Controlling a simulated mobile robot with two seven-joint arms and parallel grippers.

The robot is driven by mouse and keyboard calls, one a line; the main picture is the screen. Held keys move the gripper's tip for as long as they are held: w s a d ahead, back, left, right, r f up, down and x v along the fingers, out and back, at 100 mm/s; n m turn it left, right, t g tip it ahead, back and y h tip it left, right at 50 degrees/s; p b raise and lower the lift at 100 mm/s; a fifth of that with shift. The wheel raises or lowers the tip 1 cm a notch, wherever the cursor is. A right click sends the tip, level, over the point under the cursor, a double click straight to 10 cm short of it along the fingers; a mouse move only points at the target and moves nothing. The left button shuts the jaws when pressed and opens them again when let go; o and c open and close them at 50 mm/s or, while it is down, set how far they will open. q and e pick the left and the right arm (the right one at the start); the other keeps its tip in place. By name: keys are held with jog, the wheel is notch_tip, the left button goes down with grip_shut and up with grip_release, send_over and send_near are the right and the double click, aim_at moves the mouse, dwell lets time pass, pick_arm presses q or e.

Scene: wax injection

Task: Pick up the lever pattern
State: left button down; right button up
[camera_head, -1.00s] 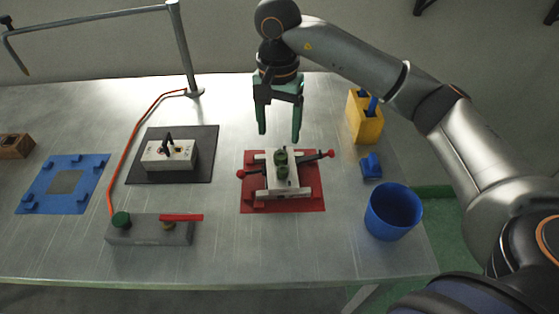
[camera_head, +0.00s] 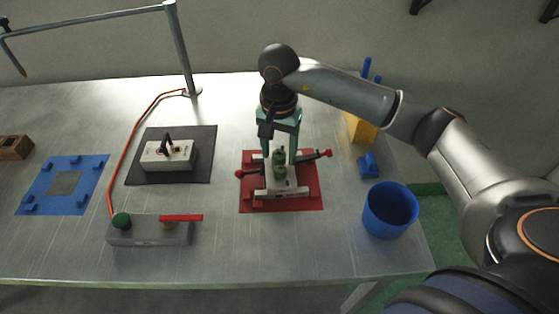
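The dark green lever pattern (camera_head: 280,172) sits upright in the pale mold (camera_head: 288,190) on the red mat (camera_head: 312,202). Its upper end rises between the fingers of my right gripper (camera_head: 279,158). The fingers are apart, one on each side of the pattern, with a gap that seems to show beside it. The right gripper points down over the mold, and its rear parts hide a little of the mold's far side. My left gripper is not in view.
Red-tipped clamp handles (camera_head: 325,154) stick out beside the mold. A blue cup (camera_head: 391,209), a small blue block (camera_head: 368,165) and a yellow holder (camera_head: 361,129) stand to the right. A white block on a dark mat (camera_head: 203,170) and a grey base (camera_head: 150,235) lie left.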

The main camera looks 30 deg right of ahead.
grip_shut()
dwell(0.5)
